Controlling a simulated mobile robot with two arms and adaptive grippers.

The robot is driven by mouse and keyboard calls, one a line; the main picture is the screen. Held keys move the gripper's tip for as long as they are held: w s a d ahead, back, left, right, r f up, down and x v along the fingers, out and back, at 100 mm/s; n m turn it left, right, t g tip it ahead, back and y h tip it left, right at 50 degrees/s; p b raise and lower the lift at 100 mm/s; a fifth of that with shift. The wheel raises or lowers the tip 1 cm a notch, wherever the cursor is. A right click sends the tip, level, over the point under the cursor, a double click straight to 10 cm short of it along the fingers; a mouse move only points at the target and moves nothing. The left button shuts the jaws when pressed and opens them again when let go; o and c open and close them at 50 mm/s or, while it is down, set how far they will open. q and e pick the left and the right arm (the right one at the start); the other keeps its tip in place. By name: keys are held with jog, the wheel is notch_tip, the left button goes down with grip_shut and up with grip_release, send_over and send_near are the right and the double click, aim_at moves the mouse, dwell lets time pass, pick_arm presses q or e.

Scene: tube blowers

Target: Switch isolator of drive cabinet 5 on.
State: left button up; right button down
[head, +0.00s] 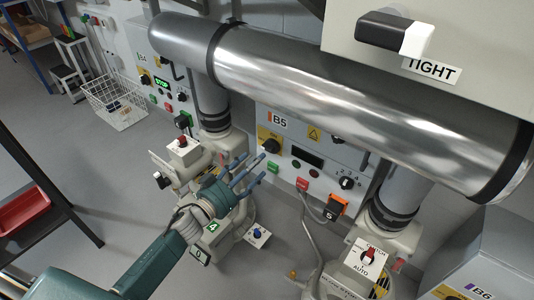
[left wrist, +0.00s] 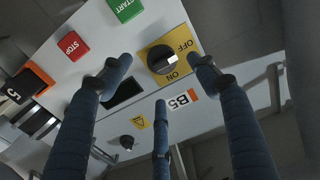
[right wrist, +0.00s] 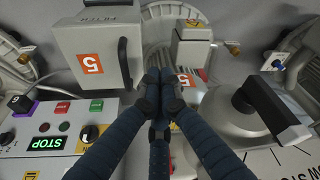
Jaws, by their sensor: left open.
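Drive cabinet B5 (head: 318,180) stands in the middle of the head view, with its B5 label above the panel. Its isolator (head: 270,144) is a black knob on a yellow plate; it also shows in the left wrist view (left wrist: 163,60), with OFF and ON printed beside it. I cannot tell surely which word the knob points to. My left gripper (head: 255,172) is open in front of the panel, its fingers spread. In the left wrist view the fingertips (left wrist: 160,72) lie around the knob, seemingly apart from it. My right gripper (right wrist: 160,85) is shut and empty, outside the head view.
A large shiny pipe (head: 340,85) runs across above the panel. A black plug marked 5 (head: 335,207) hangs at the panel's lower right. Left of B5 is a white valve unit (head: 182,155).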

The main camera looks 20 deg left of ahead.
aim_at(271, 148)
pick_arm(q)
jog(key=shift+b+x, duration=0.55)
jog(key=shift+x, duration=3.05)
pick_arm(e)
jog(key=shift+w+v, duration=0.2)
jog(key=shift+v, duration=1)
jog(key=shift+w+v, duration=0.15)
jog(key=shift+v, duration=1.1)
jog(key=shift+r, duration=0.1)
pick_arm(q)
jog(key=shift+f, duration=0.1)
jog(key=c, duration=1.1)
pick_arm(e)
jog(key=shift+d, duration=0.1)
